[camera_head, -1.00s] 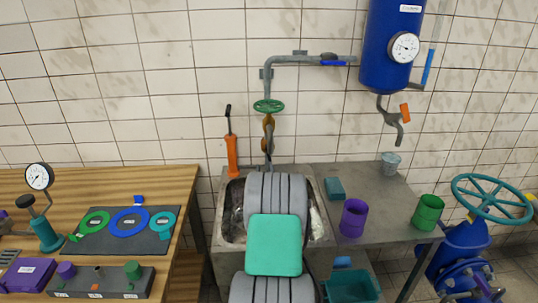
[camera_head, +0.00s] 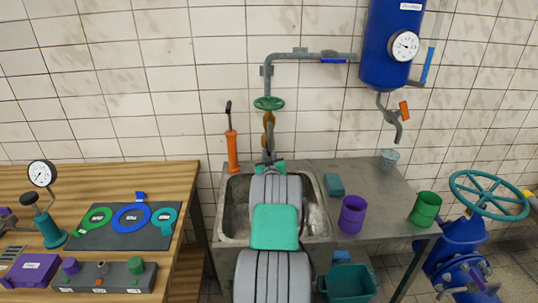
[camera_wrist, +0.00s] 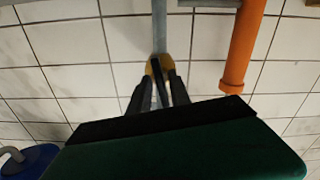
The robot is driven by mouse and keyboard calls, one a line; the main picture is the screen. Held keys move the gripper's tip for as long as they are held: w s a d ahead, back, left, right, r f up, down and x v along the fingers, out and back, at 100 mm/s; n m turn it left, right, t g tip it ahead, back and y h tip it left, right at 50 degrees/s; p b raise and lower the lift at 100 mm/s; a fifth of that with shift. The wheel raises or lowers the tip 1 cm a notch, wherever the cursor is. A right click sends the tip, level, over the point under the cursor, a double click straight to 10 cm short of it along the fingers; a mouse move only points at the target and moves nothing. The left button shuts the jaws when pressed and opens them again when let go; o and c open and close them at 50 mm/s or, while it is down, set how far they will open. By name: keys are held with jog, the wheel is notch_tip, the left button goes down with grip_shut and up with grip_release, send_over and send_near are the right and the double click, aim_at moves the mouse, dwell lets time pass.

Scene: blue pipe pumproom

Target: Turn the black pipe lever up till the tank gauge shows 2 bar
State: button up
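The blue tank (camera_head: 388,30) hangs on the wall with a round white gauge (camera_head: 404,45); its needle is too small to read. A grey pipe (camera_head: 266,85) runs down from beside the tank to above the sink. In the wrist view, which is upside down, a yellow valve body sits on this pipe (camera_wrist: 160,25), with the narrow black lever (camera_wrist: 162,86) in front of it. My gripper (camera_wrist: 158,82) has its two dark fingers apart, one on each side of the lever; contact cannot be told. In the head view my gripper (camera_head: 268,156) is low at the pipe, mostly hidden by my arm.
A green handwheel (camera_head: 268,103) and a blue lever (camera_head: 333,60) sit on the same pipe. An orange hand pump (camera_head: 232,150) stands close to its left. Below is the sink (camera_head: 235,205), with purple (camera_head: 352,214) and green (camera_head: 425,208) cups on the counter at right.

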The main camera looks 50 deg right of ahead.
grip_shut()
jog(key=shift+f+b, duration=0.1)
jog(key=shift+b, duration=0.4)
jog(key=shift+f+n+b, duration=0.1)
jog(key=shift+n+b, duration=0.2)
jog(key=shift+b, duration=0.15)
jog(key=n+b, duration=0.1)
jog(key=b, duration=0.2)
jog(key=n+b, duration=0.2)
jog(key=b, duration=0.2)
jog(key=shift+f+n+b, duration=0.2)
jog(key=shift+n+b, duration=0.1)
jog(key=n+b, duration=0.4)
jog(key=b, duration=0.3)
jog(key=shift+s+r, duration=0.1)
jog(key=shift+r, duration=0.05)
jog(key=n+b, duration=0.2)
jog(key=b, duration=0.1)
jog(key=shift+r+n, duration=0.3)
jog(key=shift+r+b, duration=0.1)
jog(key=shift+b, duration=0.25)
